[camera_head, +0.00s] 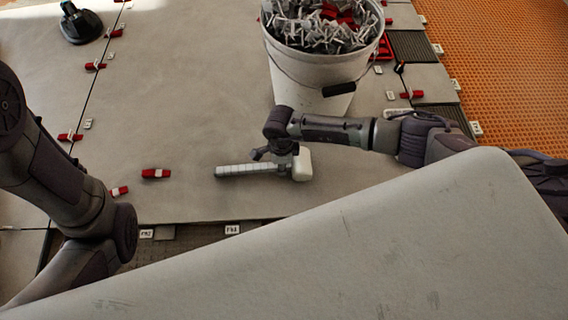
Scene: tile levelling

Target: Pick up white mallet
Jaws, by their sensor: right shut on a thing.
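The white mallet (301,165) lies low over the large grey tile near the middle of the view. Its pale ribbed handle (240,170) points left and its white block head is at the right. My right gripper (280,158) comes from the right and is shut on the mallet close to the head. The fingers partly cover the mallet there. I cannot tell whether the mallet touches the tile. My left arm shows at the left edge, but its gripper is out of view.
A white bucket (310,88) full of grey clips stands just behind my right arm. Red wedges (156,173) lie on the tile and along its seams. A black suction cup (81,24) stands at the far left. A pale grey surface hides the lower right.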

